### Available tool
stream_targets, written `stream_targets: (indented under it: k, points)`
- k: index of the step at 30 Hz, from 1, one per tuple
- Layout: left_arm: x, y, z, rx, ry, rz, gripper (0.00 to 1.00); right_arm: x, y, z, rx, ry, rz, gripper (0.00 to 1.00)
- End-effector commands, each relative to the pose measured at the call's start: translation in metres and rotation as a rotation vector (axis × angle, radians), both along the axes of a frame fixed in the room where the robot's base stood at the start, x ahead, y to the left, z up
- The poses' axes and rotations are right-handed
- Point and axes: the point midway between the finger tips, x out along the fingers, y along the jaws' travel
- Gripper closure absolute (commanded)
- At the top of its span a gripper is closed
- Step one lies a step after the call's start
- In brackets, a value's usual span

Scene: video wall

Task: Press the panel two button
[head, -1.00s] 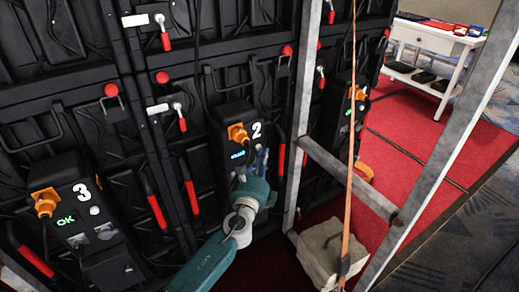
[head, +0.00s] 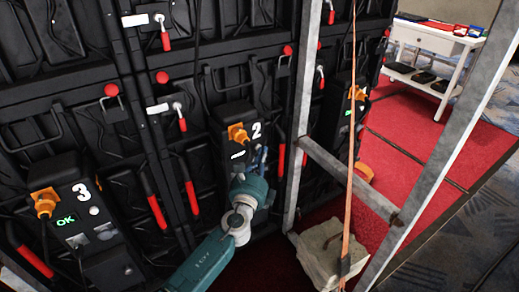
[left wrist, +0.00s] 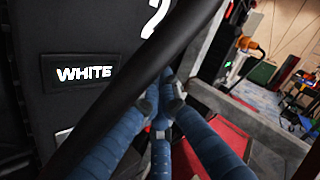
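The panel two box (head: 226,114) is black, with a white 2 and an orange connector, in the middle of the head view. Its small screen (head: 238,155) is lit white; in the left wrist view the screen (left wrist: 84,72) reads "WHITE". My left gripper (head: 261,158) is just in front of the box's lower right side. In the left wrist view its blue fingers (left wrist: 166,88) come together with nothing between them. A pale edge (left wrist: 63,136) below the screen is mostly behind a black cable. The round button cannot be made out in either view. My right gripper is not in view.
A thick black cable (left wrist: 150,65) crosses close to my left fingers. The panel three box (head: 72,190) at left shows a green "OK". A metal frame (head: 348,180) stands right of panel two, with a pale sandbag (head: 325,255) at its foot. A white table (head: 425,38) is behind.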

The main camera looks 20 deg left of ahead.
Motion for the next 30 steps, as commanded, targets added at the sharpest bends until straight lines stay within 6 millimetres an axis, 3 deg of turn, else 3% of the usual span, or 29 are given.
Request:
stream_targets:
  k: [30]
  points:
    - [-0.010,-0.012,0.000,-0.001,-0.001,0.002,1.00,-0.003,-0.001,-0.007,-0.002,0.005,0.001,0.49]
